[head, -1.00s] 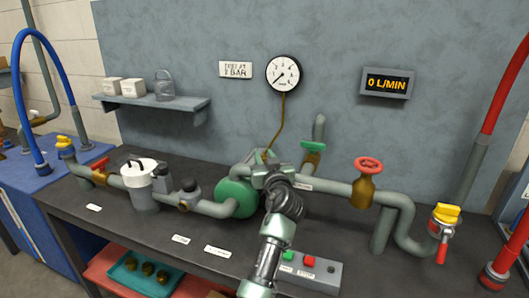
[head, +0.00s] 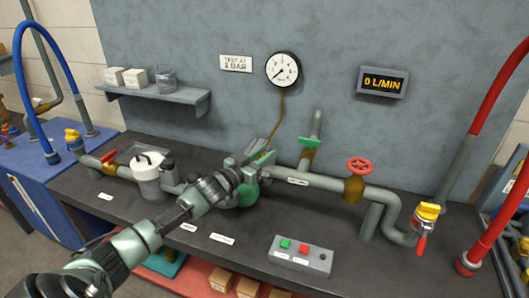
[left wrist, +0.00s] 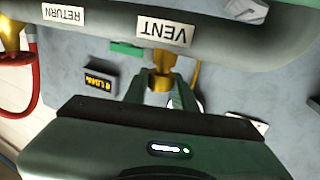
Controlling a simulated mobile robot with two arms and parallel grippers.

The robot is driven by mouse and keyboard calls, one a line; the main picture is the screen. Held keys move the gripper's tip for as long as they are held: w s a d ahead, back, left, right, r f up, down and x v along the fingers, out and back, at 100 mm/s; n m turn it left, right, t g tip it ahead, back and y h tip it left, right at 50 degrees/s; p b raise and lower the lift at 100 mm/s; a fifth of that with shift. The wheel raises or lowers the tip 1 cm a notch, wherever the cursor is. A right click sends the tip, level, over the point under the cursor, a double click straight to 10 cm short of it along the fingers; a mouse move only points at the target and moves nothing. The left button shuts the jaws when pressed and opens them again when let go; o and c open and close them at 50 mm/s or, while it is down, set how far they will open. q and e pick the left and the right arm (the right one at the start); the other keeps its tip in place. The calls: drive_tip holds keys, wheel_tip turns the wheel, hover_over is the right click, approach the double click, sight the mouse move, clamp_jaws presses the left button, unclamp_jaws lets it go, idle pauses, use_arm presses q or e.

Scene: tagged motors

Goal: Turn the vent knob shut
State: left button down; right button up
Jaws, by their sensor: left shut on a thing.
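The brass vent knob (left wrist: 161,80) shows in the left wrist view, near the white VENT label (left wrist: 163,31) on the grey pipe; the picture is upside down there. My left gripper (left wrist: 161,98) has its two green fingers on either side of the knob and is shut on it. In the head view my left gripper (head: 262,164) is at the green pump (head: 240,194), under the gauge tube, and its body hides the knob. The gauge (head: 283,70) hangs on the wall above. The display (head: 383,82) reads 0 L/MIN. My right gripper is not in view.
A green-handled valve (head: 309,142) and a red-wheel valve (head: 361,167) stand to the right of my gripper. A white-lidded canister (head: 149,178) stands left, close to my arm. A button box (head: 300,256) lies in front. The bench (head: 345,245) right of it is bare.

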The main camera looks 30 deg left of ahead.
use_arm(q)
drive_tip(key=shift+a+m+g+h+b, duration=0.1)
drive_tip(key=shift+m+g+h+b, duration=0.5)
drive_tip(key=shift+m+h+b, duration=0.9)
drive_tip(key=shift+m+g+h+b, duration=0.3)
drive_tip(key=shift+m+g+h, duration=0.5)
drive_tip(key=shift+h, duration=1.4)
drive_tip(key=shift+m+h, duration=0.3)
drive_tip(key=shift+m, duration=0.1)
drive_tip(key=c, duration=1.1)
unclamp_jaws()
drive_tip(key=shift+c, duration=0.2)
drive_tip(key=b+v, duration=0.2)
drive_tip(key=v, duration=0.5)
drive_tip(key=shift+s, duration=0.35)
drive_tip(key=shift+a, duration=0.15)
